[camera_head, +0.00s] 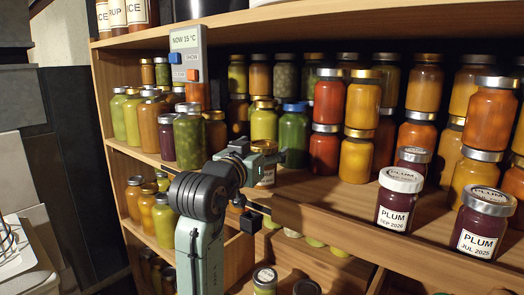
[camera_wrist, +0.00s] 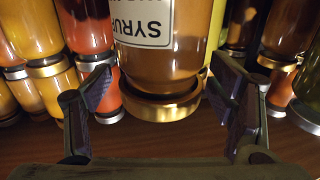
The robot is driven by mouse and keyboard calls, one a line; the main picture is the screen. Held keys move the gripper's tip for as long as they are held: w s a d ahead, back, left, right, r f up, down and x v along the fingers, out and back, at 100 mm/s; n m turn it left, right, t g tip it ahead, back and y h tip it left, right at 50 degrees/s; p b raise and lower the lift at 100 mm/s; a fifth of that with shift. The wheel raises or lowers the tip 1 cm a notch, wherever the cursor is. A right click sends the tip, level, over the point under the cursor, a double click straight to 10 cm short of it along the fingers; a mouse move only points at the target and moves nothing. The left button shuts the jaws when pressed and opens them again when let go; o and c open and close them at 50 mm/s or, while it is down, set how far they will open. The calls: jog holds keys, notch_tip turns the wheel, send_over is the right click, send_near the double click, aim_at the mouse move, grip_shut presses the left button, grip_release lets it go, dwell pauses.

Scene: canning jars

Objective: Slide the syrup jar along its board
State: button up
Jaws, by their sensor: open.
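The syrup jar (camera_wrist: 168,62) is amber-brown with a white label reading SYRUP. It fills the middle of the wrist view, with a gold ring at its lower end in that picture. In the head view the jar (camera_head: 266,176) shows partly behind my gripper (camera_head: 255,160), under a gold lid. My gripper (camera_wrist: 160,88) is open, one dark finger at each side of the jar in the picture. I cannot tell how far the fingertips reach around it, and no grip shows. The wooden board (camera_head: 320,200) under the jars runs to the right.
Plum jars (camera_head: 393,215) with pale lids stand at the board's right front. Stacked red jars (camera_head: 325,153) and yellow jars (camera_head: 357,160) stand right of the syrup jar. A green jar (camera_head: 293,138) is close behind. A grey display (camera_head: 188,60) stands at left.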

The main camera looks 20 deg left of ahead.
jog(key=shift+s, duration=0.1)
jog(key=s+a, duration=0.1)
jog(key=s, duration=1)
jog(key=shift+s+a, duration=0.25)
jog(key=shift+s, duration=0.15)
